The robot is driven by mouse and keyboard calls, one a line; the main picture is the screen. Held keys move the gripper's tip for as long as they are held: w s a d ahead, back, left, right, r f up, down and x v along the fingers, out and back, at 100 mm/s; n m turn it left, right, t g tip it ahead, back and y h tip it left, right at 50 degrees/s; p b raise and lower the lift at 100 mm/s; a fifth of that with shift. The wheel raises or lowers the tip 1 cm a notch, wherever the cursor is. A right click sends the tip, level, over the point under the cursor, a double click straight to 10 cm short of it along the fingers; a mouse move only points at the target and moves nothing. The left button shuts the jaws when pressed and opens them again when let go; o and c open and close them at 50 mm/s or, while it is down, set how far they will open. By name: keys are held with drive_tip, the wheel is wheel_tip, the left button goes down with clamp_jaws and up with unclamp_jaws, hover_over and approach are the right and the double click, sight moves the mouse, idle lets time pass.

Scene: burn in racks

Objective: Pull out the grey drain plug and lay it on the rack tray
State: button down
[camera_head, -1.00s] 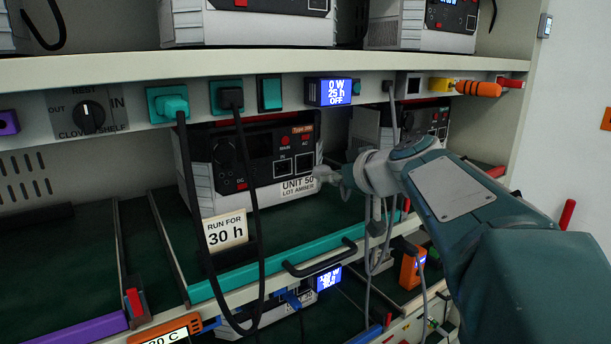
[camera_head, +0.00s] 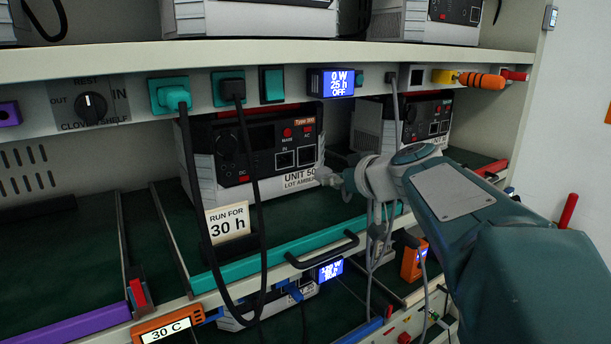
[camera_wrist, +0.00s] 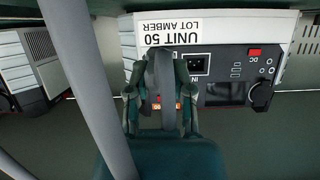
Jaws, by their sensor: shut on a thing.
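My gripper (camera_head: 328,176) is at the lower right front of the unit marked UNIT 50 (camera_head: 300,180). In the wrist view my gripper (camera_wrist: 160,95) is shut on a grey plug (camera_wrist: 160,75) with a thick grey lead, which stands in front of the unit's face. The plug is mostly hidden by the fingers in the head view. Two black sockets (camera_head: 295,158) show on the face there, with no plug apparent in them. The dark green rack tray (camera_head: 310,222) lies under the unit, with bare surface in front of it.
A black lead (camera_head: 245,170) hangs across the unit from the teal socket panel. Grey cables (camera_head: 376,240) hang below my wrist. A RUN FOR 30 h card (camera_head: 227,222) stands on the tray. A teal front rail (camera_head: 280,255) and black handle (camera_head: 322,250) edge the shelf.

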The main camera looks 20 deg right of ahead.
sight(336, 212)
drive_tip(key=shift+f, duration=1.7)
drive_tip(key=shift+c, duration=2.1)
unclamp_jaws()
drive_tip(key=shift+s, duration=0.1)
drive_tip(key=v, duration=0.7)
drive_tip(key=shift+s+r, duration=0.1)
drive_tip(key=shift+s, duration=0.05)
